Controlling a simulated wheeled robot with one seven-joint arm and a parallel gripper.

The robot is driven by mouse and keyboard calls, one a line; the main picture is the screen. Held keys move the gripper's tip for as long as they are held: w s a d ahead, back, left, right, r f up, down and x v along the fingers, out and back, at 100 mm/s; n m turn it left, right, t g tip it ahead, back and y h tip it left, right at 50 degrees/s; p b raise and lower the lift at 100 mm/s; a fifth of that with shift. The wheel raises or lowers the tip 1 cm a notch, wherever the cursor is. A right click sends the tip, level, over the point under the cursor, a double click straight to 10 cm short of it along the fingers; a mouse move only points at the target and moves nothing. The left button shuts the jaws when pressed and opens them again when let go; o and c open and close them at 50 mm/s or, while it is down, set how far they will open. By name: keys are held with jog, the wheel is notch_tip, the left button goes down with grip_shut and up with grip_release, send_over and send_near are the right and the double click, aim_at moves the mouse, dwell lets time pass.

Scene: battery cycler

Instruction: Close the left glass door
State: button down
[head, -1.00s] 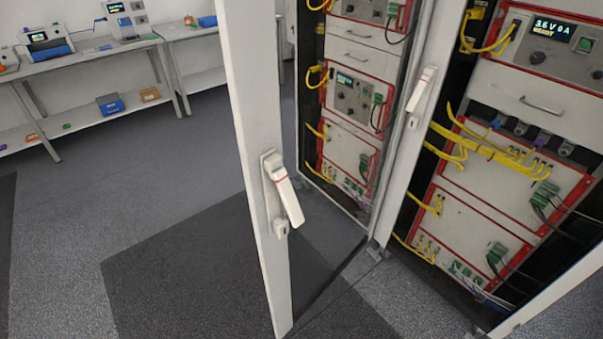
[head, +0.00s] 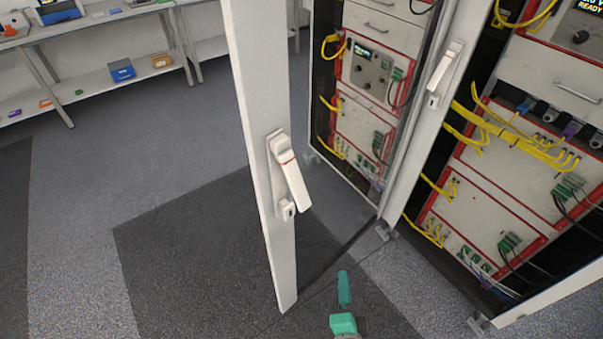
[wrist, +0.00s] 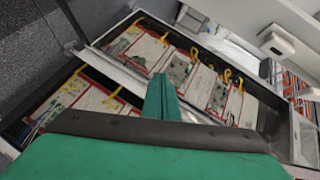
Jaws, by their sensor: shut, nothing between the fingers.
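The left glass door is a tall white-framed panel (head: 262,120) standing ajar in the middle of the head view, its free edge swung out towards me. A white lever handle with a red band (head: 290,172) is on that edge and hangs tilted. My teal gripper (head: 344,288) is at the bottom of the head view, to the right of the door's lower end, low and in front of the cabinet. In the wrist view my gripper (wrist: 162,98) shows as a closed teal finger pair, holding nothing. I cannot tell whether it touches the door.
The cabinet holds red-edged units (head: 365,75) with yellow cables (head: 520,140). Another white post with a handle (head: 444,68) stands right of the door. A white panel (head: 550,295) juts out at lower right. Shelving (head: 100,90) stands at the back left. The floor (head: 180,190) left of the door is clear.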

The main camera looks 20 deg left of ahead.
jog(key=w+a+r+y, duration=0.1)
jog(key=w+r+y, duration=0.3)
jog(key=r, duration=0.3)
jog(key=w+a+r+y, duration=0.1)
jog(key=w+r+y, duration=0.2)
jog(key=r, duration=0.4)
notch_tip(320, 180, up, 11)
jog(key=s+n+g+y, duration=0.3)
jog(key=n+g+y, duration=0.2)
jog(key=g, duration=0.1)
jog(key=x, duration=1.4)
jog(key=shift+a+r, duration=0.2)
